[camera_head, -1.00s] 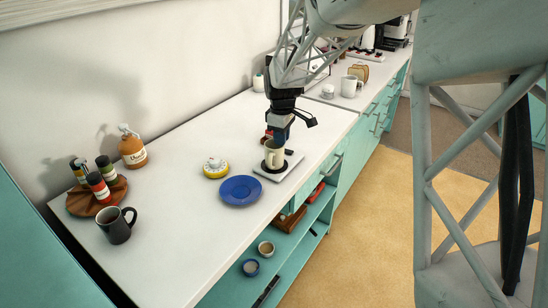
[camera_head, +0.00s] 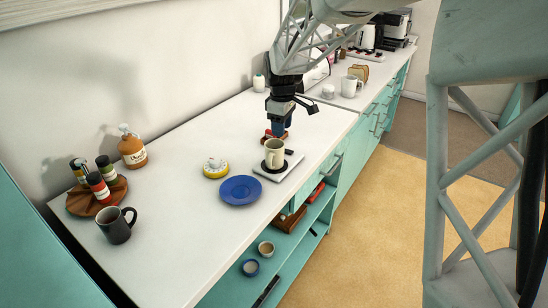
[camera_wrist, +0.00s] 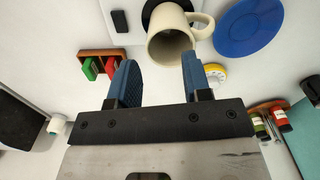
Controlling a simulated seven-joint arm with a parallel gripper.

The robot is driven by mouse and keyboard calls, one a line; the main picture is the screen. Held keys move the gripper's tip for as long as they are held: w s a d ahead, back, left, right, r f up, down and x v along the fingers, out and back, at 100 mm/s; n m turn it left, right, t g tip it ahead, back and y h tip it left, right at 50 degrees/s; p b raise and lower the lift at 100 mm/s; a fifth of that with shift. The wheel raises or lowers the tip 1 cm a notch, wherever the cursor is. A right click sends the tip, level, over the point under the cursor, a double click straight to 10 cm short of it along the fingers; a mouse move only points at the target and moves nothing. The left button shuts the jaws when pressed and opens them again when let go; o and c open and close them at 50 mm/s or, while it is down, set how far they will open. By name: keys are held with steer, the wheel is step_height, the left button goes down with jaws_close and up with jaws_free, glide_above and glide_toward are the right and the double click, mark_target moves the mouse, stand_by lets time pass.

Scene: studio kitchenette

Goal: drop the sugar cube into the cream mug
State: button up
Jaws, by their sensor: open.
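The cream mug (camera_head: 274,154) stands upright on a black round pad on a white slab on the counter. In the wrist view, the mug (camera_wrist: 172,36) is just beyond my fingertips, with its mouth partly visible and its handle to the right. My gripper (camera_head: 278,131) is just behind and above the mug. In the wrist view, the blue fingers of my gripper (camera_wrist: 158,62) are apart with nothing between them. I see no sugar cube on the counter or in my gripper. The bottom of the mug is not clear in either view, so I cannot tell what is inside.
A blue plate (camera_head: 241,190) and a yellow-and-white round item (camera_head: 215,168) lie left of the mug. A wooden holder with green and red pieces (camera_wrist: 101,66) sits near my gripper. A dark mug (camera_head: 117,225), several jars and a brown jug (camera_head: 132,150) stand far left. The counter's front left is clear.

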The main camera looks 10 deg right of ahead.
steer(key=shift+r, duration=1.95)
steer(key=s+d+r+m+t, duration=0.1)
steer(key=s+r+m, duration=0.2)
steer(key=s, duration=0.8)
steer(key=s+r+m, duration=0.2)
steer(key=s+m, duration=0.1)
steer(key=s, duration=0.7)
steer(key=s+f+m+t, duration=0.1)
steer(key=s+f+m, duration=0.2)
steer(key=s, duration=1.5)
steer(key=shift+s+d+m+t, duration=0.3)
steer(key=shift+s+d+m, duration=0.1)
steer(key=shift+m, duration=0.7)
